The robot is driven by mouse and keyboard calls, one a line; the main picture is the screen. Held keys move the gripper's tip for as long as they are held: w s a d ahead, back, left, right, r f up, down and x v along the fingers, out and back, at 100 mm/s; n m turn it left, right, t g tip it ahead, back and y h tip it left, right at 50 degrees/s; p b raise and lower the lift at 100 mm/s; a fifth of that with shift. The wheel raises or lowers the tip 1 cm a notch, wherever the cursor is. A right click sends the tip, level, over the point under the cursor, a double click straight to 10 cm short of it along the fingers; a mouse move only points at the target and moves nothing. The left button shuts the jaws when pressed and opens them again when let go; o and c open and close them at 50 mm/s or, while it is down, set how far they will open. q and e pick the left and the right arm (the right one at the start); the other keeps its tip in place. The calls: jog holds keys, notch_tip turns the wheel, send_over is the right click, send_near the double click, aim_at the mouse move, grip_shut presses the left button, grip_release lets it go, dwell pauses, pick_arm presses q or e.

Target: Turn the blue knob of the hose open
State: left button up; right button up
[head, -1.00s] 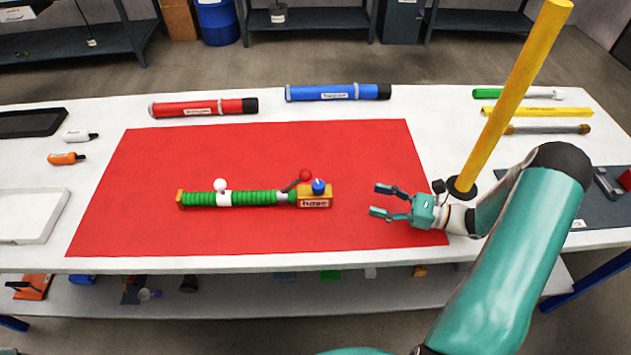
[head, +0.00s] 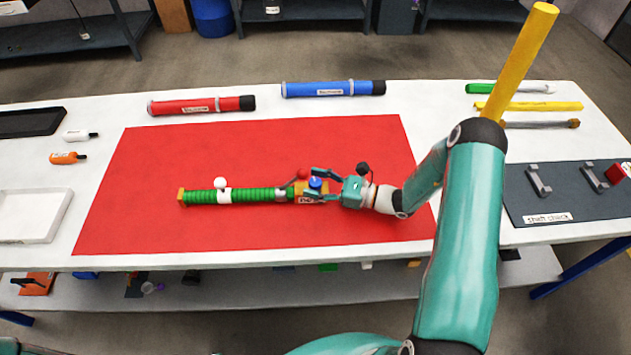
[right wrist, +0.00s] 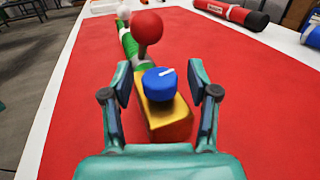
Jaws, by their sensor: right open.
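The green ribbed hose (head: 252,196) lies on the red mat (head: 250,145), with a white ball on its white band and a wooden-yellow end block at right. The blue knob (head: 315,183) sits on that block, beside a red ball lever (head: 302,174). My right gripper (head: 315,183) is open, its fingers on either side of the knob and apart from it. In the right wrist view, the blue knob (right wrist: 159,84) with a white mark stands between the two fingers, and the red ball (right wrist: 146,27) is beyond it. My left gripper is not in view.
A red tube (head: 200,105) and a blue tube (head: 333,88) lie behind the mat. A white tray (head: 30,238) and two small bottles are at the left. The mat around the hose is clear.

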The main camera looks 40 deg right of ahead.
jog(key=c, duration=1)
jog(key=shift+a, duration=0.1)
grip_shut()
